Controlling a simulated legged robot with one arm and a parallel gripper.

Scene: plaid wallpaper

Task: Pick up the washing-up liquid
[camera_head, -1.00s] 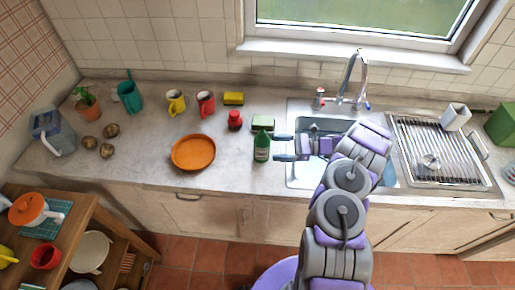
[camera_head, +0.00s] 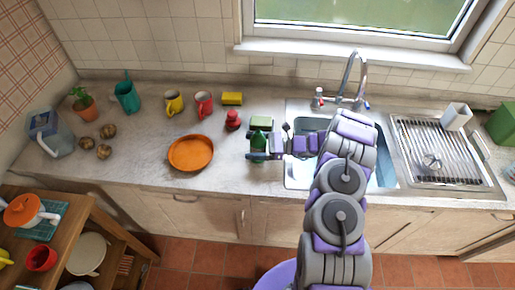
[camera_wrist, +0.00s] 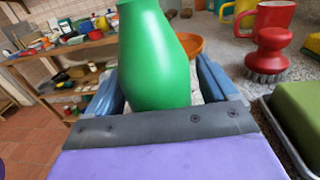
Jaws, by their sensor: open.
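The washing-up liquid is a green bottle (camera_head: 258,141) standing on the worktop just left of the sink. My gripper (camera_head: 259,148) is at the bottle, with its fingers reaching around it from the right. In the wrist view the green bottle (camera_wrist: 157,58) stands upright between my two open fingers, one on each side. Its top is cut off by the frame there, and its lower end is hidden behind the gripper's dark front edge. I cannot tell whether either finger touches it.
A green sponge in a holder (camera_head: 261,123) and a red brush (camera_head: 232,120) stand close behind the bottle. The sink (camera_head: 300,176) is to the right. The worktop between pan and bottle is clear.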

